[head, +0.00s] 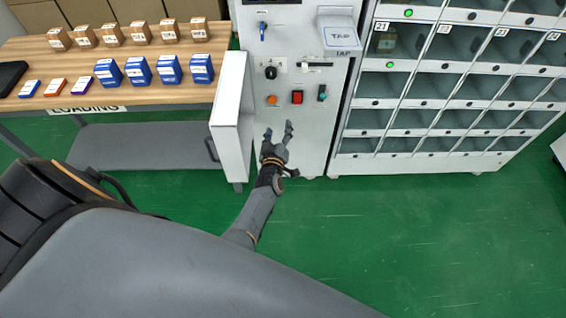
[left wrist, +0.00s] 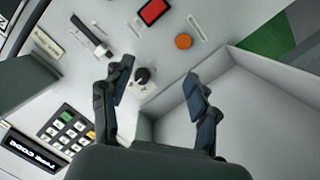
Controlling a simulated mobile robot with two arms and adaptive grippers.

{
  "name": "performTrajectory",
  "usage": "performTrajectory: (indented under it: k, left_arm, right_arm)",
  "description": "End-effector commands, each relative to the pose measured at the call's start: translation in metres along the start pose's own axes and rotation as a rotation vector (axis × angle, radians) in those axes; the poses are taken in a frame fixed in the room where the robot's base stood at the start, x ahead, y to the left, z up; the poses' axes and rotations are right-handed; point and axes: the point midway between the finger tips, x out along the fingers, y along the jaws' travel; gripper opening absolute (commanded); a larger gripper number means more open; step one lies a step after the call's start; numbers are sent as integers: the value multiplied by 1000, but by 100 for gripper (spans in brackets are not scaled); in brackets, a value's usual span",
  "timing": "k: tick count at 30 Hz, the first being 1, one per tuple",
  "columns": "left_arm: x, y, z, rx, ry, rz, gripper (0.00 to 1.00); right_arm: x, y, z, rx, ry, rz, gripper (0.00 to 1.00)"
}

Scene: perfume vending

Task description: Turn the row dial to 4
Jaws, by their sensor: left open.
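The row dial (head: 270,72) is a small round black knob on the white control panel (head: 290,130). Its setting is too small to read. My left gripper (head: 278,131) is in front of the panel, below the dial in the head view, open and empty. In the left wrist view the dial (left wrist: 143,75) appears between the two spread fingers of the gripper (left wrist: 158,82), nearer the left finger; no contact shows. My right gripper is not in view.
A white open door (head: 230,115) juts out left of the gripper. A keypad (left wrist: 68,131) shows in the wrist view. Shelves (head: 400,143) stand right.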

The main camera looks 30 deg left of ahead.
Motion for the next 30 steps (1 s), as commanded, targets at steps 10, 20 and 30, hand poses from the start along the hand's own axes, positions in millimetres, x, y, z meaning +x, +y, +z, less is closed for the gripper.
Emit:
performTrajectory:
  k: [10, 20, 30]
  left_arm:
    - [-25, -25, 64, 106, -157, 13, 60]
    - [-52, -49, 116, 198, -293, 24, 60]
    - [-70, -64, 143, 252, -371, 30, 60]
  right_arm:
    - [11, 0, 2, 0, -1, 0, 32]
    - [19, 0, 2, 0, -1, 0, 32]
    - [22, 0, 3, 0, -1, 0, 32]
